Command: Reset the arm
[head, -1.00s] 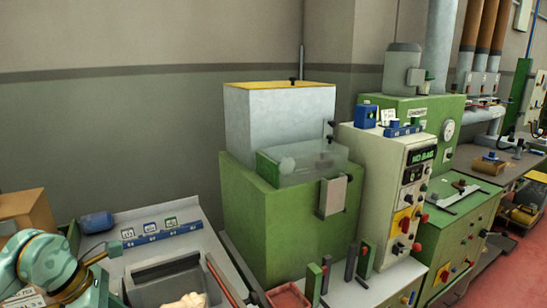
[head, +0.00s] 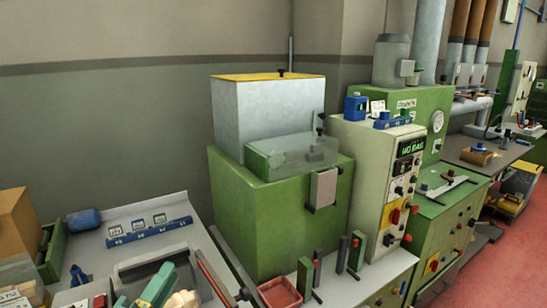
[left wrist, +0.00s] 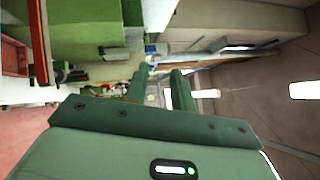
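My left gripper (left wrist: 160,74) shows in the left wrist view with its two dark green fingers apart and a gap between them. I see nothing held between the fingers. In the head view a teal-green part of my left arm or gripper (head: 158,286) shows at the bottom edge, in front of the recessed bin (head: 150,263) in the counter. Pale pieces (head: 182,300) that may be cork stoppers lie beside it, partly cut off by the frame. My right gripper is in neither view.
A grey counter (head: 95,243) carries a blue label rack (head: 148,232) and a blue cylinder (head: 83,220). A cardboard box (head: 17,235) stands at left. A green machine (head: 265,220), a red tray (head: 281,294) and upright handles (head: 340,254) stand to the right.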

